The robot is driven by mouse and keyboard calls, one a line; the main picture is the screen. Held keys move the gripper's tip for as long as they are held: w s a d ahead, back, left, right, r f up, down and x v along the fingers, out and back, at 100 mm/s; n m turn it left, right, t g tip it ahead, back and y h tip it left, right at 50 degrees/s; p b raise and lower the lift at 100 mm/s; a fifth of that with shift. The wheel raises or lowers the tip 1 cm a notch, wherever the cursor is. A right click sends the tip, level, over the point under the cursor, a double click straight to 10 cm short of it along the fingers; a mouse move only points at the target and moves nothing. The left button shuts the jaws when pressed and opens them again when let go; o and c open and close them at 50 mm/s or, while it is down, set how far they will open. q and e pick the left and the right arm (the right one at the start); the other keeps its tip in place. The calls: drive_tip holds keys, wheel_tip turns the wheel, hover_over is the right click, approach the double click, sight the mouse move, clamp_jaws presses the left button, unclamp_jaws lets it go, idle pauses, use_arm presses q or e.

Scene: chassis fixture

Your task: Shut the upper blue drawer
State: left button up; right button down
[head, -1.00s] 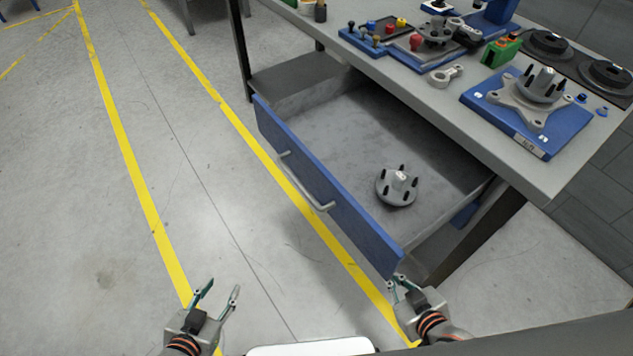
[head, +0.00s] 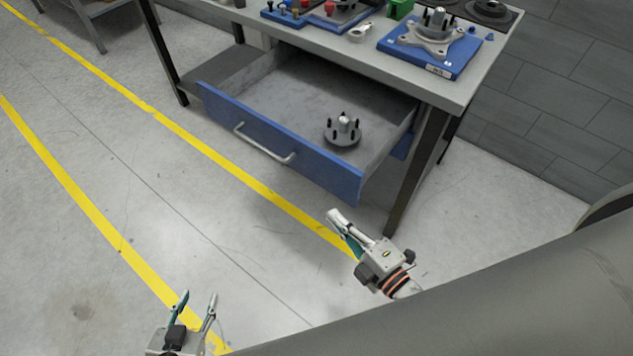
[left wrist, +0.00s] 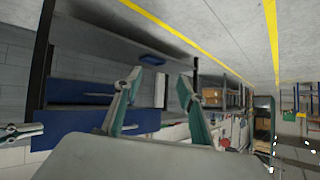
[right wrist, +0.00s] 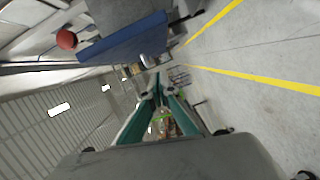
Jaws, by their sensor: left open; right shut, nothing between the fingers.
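The blue drawer (head: 275,138) under the workbench is pulled out, its grey interior showing. A silver handle (head: 263,146) runs along its front. A round metal hub with black studs (head: 342,131) stands inside, toward the right end. My right gripper (head: 338,219) is shut and empty, in front of and below the drawer's right corner, apart from it in the picture. My left gripper (head: 196,297) is open and empty over the floor at lower left, away from the drawer. A blue panel (right wrist: 125,38) shows in the right wrist view; I cannot tell which drawer it belongs to.
The workbench top (head: 462,82) holds a blue fixture (head: 440,55) with a metal part, plus small parts and trays. A dark bench leg (head: 418,170) stands right of the drawer. The floor before the drawer, with yellow lines, is clear.

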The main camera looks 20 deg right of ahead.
sight(316, 178)
drive_tip(key=w+n, duration=0.1)
drive_tip(key=w, duration=0.2)
drive_tip(key=w+a+r, duration=0.1)
drive_tip(key=w, duration=0.3)
drive_tip(key=w+r+n+y+p, duration=0.1)
drive_tip(key=w, duration=0.3)
drive_tip(key=shift+w+a+n, duration=0.15)
drive_tip(key=shift+a+n, duration=0.15)
drive_tip(key=shift+a, duration=0.1)
use_arm(q)
drive_tip(key=shift+s+a+r, duration=0.15)
drive_tip(key=shift+s, duration=0.3)
drive_tip(key=shift+r, duration=0.1)
use_arm(e)
drive_tip(key=shift+d, duration=0.1)
